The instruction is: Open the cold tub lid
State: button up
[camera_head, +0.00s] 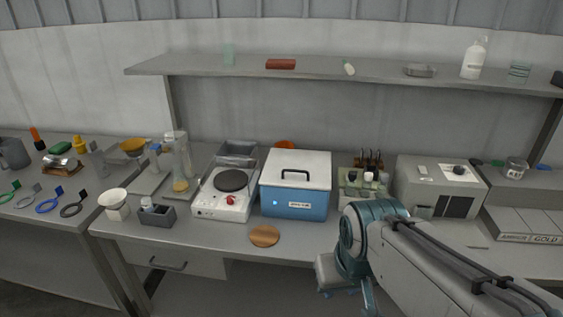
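The cold tub (292,206) is a blue box with a small label on its front, standing in the middle of the bench. Its white lid (313,165) lies shut on top and has a dark handle (295,173). My arm comes in from the lower right, in front of the bench and to the right of the tub. My gripper (345,292) is low in the picture, below and right of the tub, apart from it. Its fingers are small and partly hidden by the arm, so I cannot tell whether they are open.
A hot plate (224,205) stands close at the tub's left. A rack of small bottles (361,184) and a grey machine (440,188) stand at its right. A round wooden disc (264,236) lies in front. A shelf (350,69) runs above the bench.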

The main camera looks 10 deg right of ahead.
aim_at(298, 162)
jog(key=u, duration=0.05)
jog(key=i, duration=0.95)
jog(key=u, duration=0.05)
